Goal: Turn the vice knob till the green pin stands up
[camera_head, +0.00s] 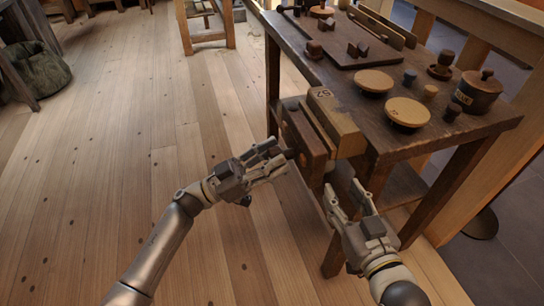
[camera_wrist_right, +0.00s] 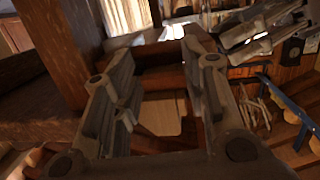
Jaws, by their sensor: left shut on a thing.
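The wooden vice (camera_head: 338,128) is fixed to the near left end of the dark workbench, with a marked block at its top. My left gripper (camera_head: 283,158) is at the outer left face of the vice, shut on the vice knob, which its fingers mostly hide. My right gripper (camera_head: 344,190) is below and in front of the vice, its fingers apart with nothing between them. It also shows open in the right wrist view (camera_wrist_right: 158,75). I cannot make out the green pin in either view.
The workbench (camera_head: 350,82) carries round wooden discs (camera_head: 407,112), small spools, a lidded pot (camera_head: 477,92) and a tray (camera_head: 345,45) with wooden pieces. A bench leg (camera_head: 440,195) stands right of my right gripper. The plank floor (camera_head: 120,150) at left is mostly clear.

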